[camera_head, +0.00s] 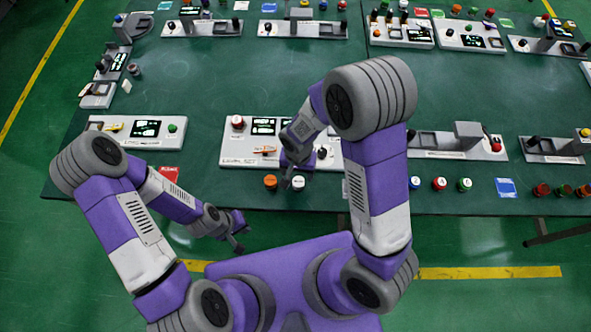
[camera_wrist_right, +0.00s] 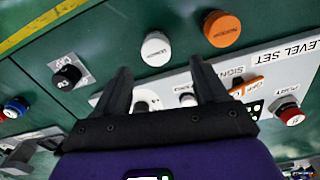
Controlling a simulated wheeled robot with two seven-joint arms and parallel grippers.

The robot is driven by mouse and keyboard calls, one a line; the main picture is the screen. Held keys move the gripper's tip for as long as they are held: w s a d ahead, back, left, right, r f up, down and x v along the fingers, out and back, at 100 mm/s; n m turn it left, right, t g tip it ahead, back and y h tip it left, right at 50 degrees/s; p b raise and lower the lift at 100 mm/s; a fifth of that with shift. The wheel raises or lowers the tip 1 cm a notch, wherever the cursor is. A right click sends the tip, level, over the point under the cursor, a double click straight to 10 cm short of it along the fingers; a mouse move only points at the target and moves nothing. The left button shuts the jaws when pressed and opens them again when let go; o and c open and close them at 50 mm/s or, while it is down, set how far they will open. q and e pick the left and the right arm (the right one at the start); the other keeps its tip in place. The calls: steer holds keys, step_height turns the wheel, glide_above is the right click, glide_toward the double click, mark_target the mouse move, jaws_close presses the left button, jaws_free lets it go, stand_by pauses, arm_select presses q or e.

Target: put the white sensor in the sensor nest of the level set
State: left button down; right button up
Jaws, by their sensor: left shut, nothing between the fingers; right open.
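The white sensor (camera_head: 298,183) stands on the green table just in front of the level set (camera_head: 229,153), a pale panel with a screen. In the right wrist view the white sensor (camera_wrist_right: 156,48) lies just beyond the fingertips, roughly centred between them and apart from both. My right gripper (camera_head: 289,182) is open and empty, low over the level set's front edge; it also shows in the right wrist view (camera_wrist_right: 158,72). The sensor nest cannot be clearly told; my right gripper and arm cover part of the panel. My left gripper (camera_head: 238,242) is shut and empty, off the table's front edge.
An orange sensor (camera_head: 270,181) stands close left of the white one and also shows in the right wrist view (camera_wrist_right: 222,29). More panels line the table (camera_head: 225,75), whose middle is clear.

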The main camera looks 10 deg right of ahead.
mark_target(299, 181)
steer(key=shift+s+f, duration=0.75)
steer(key=shift+f, duration=0.15)
steer(key=f, duration=0.2)
steer(key=w+f, duration=0.1)
steer(key=f, duration=0.1)
steer(key=shift+d+b, duration=0.1)
steer(key=shift+b, duration=0.2)
steer(key=shift+s+f, duration=0.15)
steer(key=shift+c, duration=0.3)
